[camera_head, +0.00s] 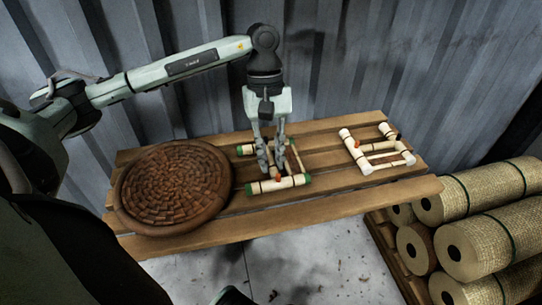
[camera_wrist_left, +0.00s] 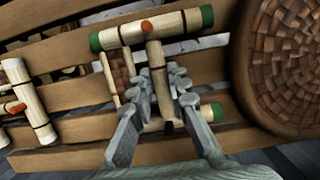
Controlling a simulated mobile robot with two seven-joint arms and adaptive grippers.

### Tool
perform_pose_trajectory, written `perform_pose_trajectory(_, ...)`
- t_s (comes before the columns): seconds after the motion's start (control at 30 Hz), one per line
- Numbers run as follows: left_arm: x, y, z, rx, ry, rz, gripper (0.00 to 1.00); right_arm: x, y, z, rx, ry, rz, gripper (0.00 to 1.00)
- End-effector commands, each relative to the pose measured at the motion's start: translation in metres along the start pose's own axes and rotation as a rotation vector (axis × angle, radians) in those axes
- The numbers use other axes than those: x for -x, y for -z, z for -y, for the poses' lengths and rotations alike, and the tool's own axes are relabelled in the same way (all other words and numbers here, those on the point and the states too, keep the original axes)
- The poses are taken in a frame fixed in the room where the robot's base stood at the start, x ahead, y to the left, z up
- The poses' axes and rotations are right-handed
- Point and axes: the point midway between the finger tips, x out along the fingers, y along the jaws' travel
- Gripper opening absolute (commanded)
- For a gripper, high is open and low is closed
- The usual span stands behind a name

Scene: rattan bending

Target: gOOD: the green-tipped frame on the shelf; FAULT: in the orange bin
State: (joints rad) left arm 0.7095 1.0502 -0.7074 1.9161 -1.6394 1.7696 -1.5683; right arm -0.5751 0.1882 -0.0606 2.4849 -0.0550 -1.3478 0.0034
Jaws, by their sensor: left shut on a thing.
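The green-tipped frame (camera_head: 290,183) is made of pale rattan bars with dark bindings, green ends and an orange spot. It lies on or just above the slatted wooden surface; I cannot tell which. My left gripper (camera_head: 277,172) points down over it. In the left wrist view the gripper (camera_wrist_left: 164,88) is shut on the bar (camera_wrist_left: 156,58) joining the frame's two green-ended crossbars. The fingers hide part of the frame. A second frame with white ends (camera_head: 378,150) lies to the right, and part of it shows in the left wrist view (camera_wrist_left: 30,100). My right gripper is not in view.
A round brown woven piece (camera_head: 172,186) lies left of the gripper on the slatted wood (camera_head: 330,203). Large woven rolls (camera_head: 485,195) are stacked on a pallet at the right. A corrugated metal wall (camera_head: 350,60) stands close behind. No orange bin is in view.

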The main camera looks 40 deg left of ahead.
Motion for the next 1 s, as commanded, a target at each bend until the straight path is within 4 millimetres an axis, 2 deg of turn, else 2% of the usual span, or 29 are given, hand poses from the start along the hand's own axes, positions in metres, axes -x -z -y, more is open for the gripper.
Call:
perform_pose_trajectory(0.57,-0.0024,0.0009,-0.0001,0.000,-0.001,-0.001,0.00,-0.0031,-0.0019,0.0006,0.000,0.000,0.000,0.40)
perform_pose_trajectory(0.6,-0.0022,0.0008,-0.0001,0.000,-0.001,-0.001,0.17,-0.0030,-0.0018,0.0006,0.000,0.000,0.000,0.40)
perform_pose_trajectory(0.8,-0.0018,0.0006,0.0000,0.000,0.000,0.000,0.40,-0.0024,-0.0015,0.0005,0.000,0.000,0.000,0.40)
perform_pose_trajectory(1.0,-0.0018,0.0006,0.0000,0.000,0.000,0.000,0.40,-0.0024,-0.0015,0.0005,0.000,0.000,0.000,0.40)
